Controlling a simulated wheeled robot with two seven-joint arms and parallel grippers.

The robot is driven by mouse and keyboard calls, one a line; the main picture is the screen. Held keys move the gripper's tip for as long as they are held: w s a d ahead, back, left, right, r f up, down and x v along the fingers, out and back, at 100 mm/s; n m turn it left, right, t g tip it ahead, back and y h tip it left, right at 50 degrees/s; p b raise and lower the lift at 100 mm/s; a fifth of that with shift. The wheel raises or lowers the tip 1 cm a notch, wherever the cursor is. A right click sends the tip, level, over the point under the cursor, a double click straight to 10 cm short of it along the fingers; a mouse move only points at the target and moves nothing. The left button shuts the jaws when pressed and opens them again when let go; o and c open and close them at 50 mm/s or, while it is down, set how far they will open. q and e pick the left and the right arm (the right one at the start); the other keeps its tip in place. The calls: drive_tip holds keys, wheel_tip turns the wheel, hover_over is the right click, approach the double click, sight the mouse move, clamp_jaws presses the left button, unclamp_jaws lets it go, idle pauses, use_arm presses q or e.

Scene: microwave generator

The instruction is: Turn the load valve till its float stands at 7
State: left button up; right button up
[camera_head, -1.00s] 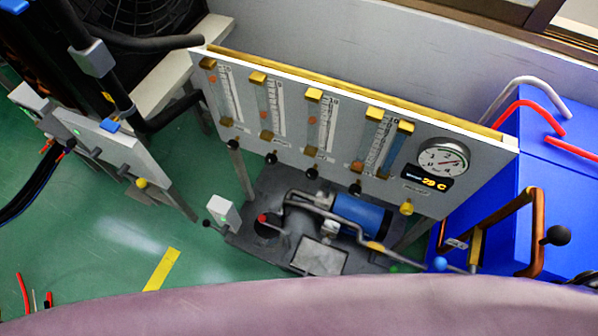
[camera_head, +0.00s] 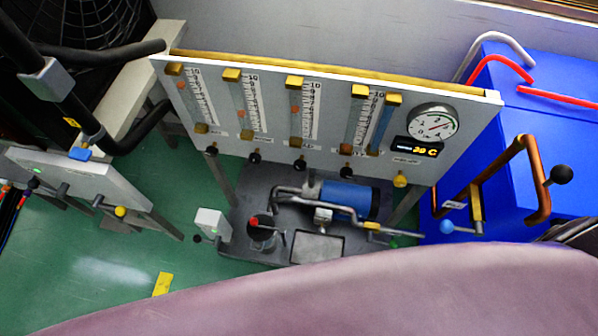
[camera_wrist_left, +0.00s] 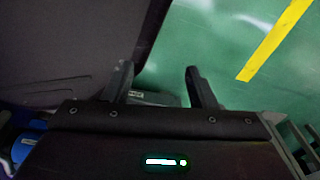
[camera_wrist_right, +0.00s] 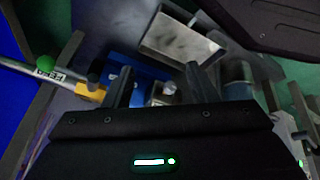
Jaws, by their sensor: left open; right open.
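A grey upright panel (camera_head: 435,175) stands in the middle of the head view. It carries several scaled tubes with small orange floats, such as the left tube (camera_head: 188,100) and the third tube (camera_head: 296,105). Black knobs sit along its lower edge, among them the leftmost knob (camera_head: 211,149) and the rightmost black knob (camera_head: 346,174). The labels are too small to read, so I cannot tell which knob is the load valve. My left gripper (camera_wrist_left: 163,82) is open and empty above the floor. My right gripper (camera_wrist_right: 157,82) is open and empty over the pump equipment.
A round gauge (camera_head: 432,124), a display (camera_head: 417,149) and a yellow knob (camera_head: 400,180) are at the panel's right. A blue pump (camera_head: 343,198) sits on a dark base below. A blue cabinet (camera_head: 545,135) with copper pipe stands right. Green floor (camera_head: 75,240) is open at left.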

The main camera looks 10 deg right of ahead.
drive_tip(key=w+a+r+t+b, duration=0.2)
drive_tip(key=w+a+r+t, duration=0.15)
drive_tip(key=w, duration=0.45)
drive_tip(key=m+t+h+b, duration=0.6)
drive_tip(key=m+t+b, duration=0.1)
drive_tip(key=m+t, duration=0.1)
approach(299, 169)
drive_tip(key=w, duration=0.2)
drive_tip(key=x, duration=0.7)
drive_tip(key=shift+d, duration=0.5)
use_arm(q)
drive_tip(key=w+d+f, duration=0.1)
drive_tip(key=w, duration=0.9)
drive_tip(key=shift+w+d+f+t, duration=0.25)
drive_tip(key=shift+d+f+t, duration=0.05)
drive_tip(key=shift+d, duration=0.1)
